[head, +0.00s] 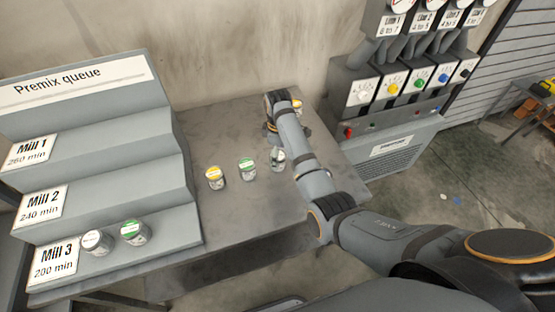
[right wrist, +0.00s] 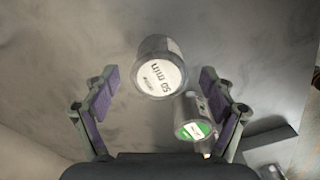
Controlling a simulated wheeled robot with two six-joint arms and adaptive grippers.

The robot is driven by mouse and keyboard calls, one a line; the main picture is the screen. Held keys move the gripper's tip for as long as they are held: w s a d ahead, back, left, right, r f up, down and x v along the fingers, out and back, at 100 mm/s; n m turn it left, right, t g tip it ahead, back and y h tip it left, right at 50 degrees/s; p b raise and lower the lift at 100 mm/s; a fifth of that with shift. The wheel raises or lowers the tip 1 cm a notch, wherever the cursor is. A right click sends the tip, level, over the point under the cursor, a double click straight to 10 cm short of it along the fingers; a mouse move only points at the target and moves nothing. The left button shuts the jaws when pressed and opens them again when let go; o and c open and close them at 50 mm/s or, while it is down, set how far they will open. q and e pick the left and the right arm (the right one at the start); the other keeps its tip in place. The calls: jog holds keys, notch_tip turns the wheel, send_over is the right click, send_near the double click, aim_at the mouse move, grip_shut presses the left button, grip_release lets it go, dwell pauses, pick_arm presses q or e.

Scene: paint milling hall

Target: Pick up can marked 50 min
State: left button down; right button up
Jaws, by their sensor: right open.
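The can marked 50 min (right wrist: 160,72) has a white lid and shows in the right wrist view between the finger ends, touching neither. My right gripper (right wrist: 159,85) is open above it, its two purple-padded fingers apart. A green-lidded can (right wrist: 193,120) stands close by, beside the right-hand finger; I cannot tell whether they touch. My left gripper is not in view.
Yellow-lidded (head: 214,178) and green-lidded (head: 246,168) cans and a partly hidden can (head: 278,158) stand on the table (head: 220,130). The stepped Premix queue rack (head: 110,170) holds two cans. A dispenser (head: 375,95) stands right.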

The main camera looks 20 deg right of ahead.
notch_tip(320, 180, down, 3)
jog(key=shift+f, duration=0.2)
jog(key=shift+w+f, duration=0.1)
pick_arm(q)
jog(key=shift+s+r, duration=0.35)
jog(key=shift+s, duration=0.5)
pick_arm(e)
jog(key=c, duration=1.4)
